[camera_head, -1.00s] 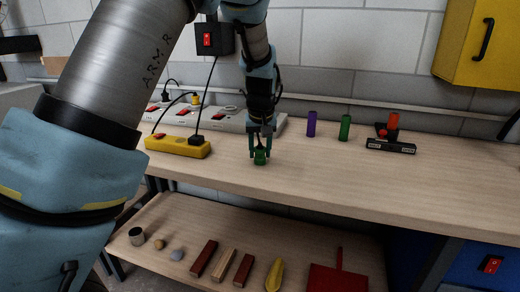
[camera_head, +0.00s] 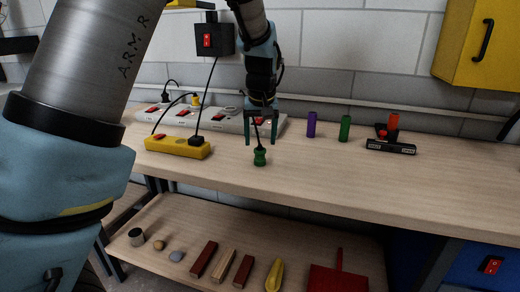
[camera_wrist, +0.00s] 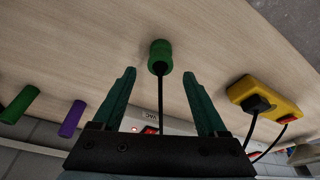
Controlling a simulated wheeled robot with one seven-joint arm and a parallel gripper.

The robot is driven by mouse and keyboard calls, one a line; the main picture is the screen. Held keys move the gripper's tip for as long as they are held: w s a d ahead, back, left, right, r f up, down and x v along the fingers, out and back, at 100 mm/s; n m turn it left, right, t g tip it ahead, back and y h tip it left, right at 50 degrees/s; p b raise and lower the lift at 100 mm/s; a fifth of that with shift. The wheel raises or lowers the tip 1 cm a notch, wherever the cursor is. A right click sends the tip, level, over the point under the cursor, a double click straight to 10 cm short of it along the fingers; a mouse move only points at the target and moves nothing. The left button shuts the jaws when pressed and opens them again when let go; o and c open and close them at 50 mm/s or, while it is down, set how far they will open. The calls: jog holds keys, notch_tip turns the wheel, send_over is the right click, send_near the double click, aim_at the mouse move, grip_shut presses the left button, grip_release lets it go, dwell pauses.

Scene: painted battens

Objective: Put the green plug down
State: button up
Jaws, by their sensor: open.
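The green plug (camera_head: 260,157) stands on the wooden bench top, near its front edge, with a dark cable rising from its top. My gripper (camera_head: 262,142) is open above and just behind it, with no contact visible. In the wrist view the green plug (camera_wrist: 160,56) lies just beyond the two spread fingertips of my gripper (camera_wrist: 160,75), and its black cable runs back between the fingers.
A yellow power strip (camera_head: 178,147) with a black plug sits to the left, before a long grey strip (camera_head: 228,121). A purple cylinder (camera_head: 311,125) and a green cylinder (camera_head: 345,128) stand to the right. The bench front right is clear. Several items lie on the lower shelf (camera_head: 190,215).

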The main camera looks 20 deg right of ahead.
jog(key=v, duration=0.8)
jog(key=shift+b, duration=0.4)
jog(key=w+a+f+n, duration=0.15)
jog(key=a+f, duration=0.25)
jog(key=a, duration=0.7)
jog(key=s+a+f, duration=0.2)
jog(key=s+a, duration=0.1)
jog(key=a, duration=0.5)
jog(key=s+a+f+n, duration=0.1)
jog(key=s+a+f, duration=0.2)
jog(key=a, duration=0.5)
jog(key=s+a+f+g, duration=0.1)
jog(key=s+a+f, duration=0.2)
jog(key=a, duration=0.5)
jog(key=shift+s+a+f+y, duration=0.25)
jog(key=shift+a+y, duration=0.05)
jog(key=shift+y, duration=0.1)
